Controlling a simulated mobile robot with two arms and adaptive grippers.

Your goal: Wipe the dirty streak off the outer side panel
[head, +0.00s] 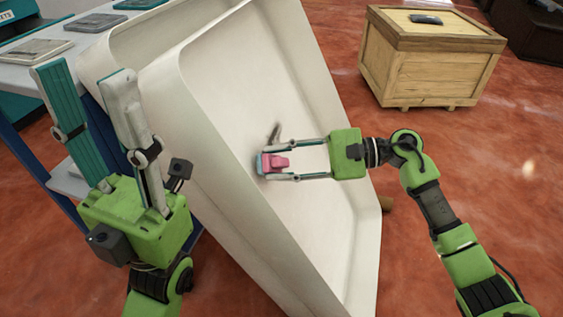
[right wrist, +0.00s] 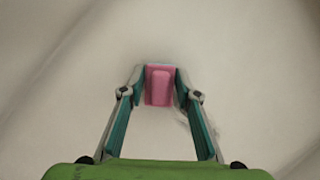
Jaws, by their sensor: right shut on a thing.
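The large off-white panel (head: 305,225) with raised rims stands tilted in the middle of the head view. A short dark streak (head: 274,131) marks its inner face. My right gripper (head: 268,163) is shut on a pink block with a blue pad (head: 277,161), just below the streak. The pink block fills the space between the fingertips in the right wrist view (right wrist: 159,86); a faint dark smudge (right wrist: 184,124) shows beside the right finger. The pad is at or very near the panel; contact is unclear. My left gripper (head: 84,72) is open and empty, left of the panel.
A wooden crate (head: 425,75) with a small dark object (head: 425,18) on top stands at the back right. A table (head: 75,62) with flat grey items is behind the panel at left. Red floor (head: 480,180) is open at right.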

